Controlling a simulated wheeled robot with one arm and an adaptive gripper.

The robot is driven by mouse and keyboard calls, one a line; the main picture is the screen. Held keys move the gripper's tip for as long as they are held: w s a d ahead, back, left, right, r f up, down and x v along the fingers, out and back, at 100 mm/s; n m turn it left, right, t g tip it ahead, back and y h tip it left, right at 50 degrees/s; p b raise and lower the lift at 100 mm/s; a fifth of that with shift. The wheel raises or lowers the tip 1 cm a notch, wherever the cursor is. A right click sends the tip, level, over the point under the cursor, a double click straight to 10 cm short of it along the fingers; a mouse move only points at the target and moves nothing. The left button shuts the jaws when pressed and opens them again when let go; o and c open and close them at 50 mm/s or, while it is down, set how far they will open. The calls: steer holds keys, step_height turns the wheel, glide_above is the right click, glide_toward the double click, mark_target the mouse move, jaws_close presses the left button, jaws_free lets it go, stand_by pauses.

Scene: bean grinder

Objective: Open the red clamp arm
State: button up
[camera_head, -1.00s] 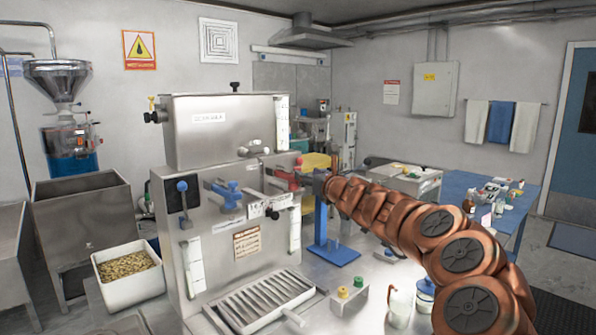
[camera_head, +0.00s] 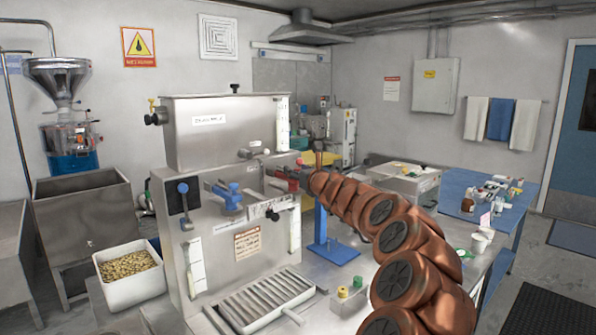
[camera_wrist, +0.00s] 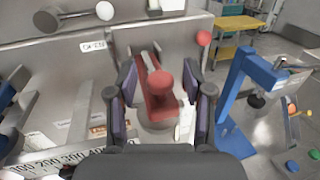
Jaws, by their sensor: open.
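The red clamp arm (camera_wrist: 160,90) shows in the wrist view on the steel machine's front, between the two fingers of my gripper (camera_wrist: 160,103). The gripper is open, with one dark finger on each side of the clamp; I cannot tell whether either finger touches it. In the head view the red clamp arm (camera_head: 284,172) is small, to the right of a blue clamp (camera_head: 229,196) on the machine (camera_head: 215,240). My copper arm reaches in from the lower right, and its end is close to the red clamp.
A blue stand (camera_head: 321,235) is just right of the machine; it also shows in the wrist view (camera_wrist: 238,100). A slotted drip tray (camera_head: 266,300) juts from the machine's front. A white tub of beans (camera_head: 128,275) is at left. A blue table (camera_head: 462,212) is at right.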

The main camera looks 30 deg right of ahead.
jaws_close()
stand_by(0.4)
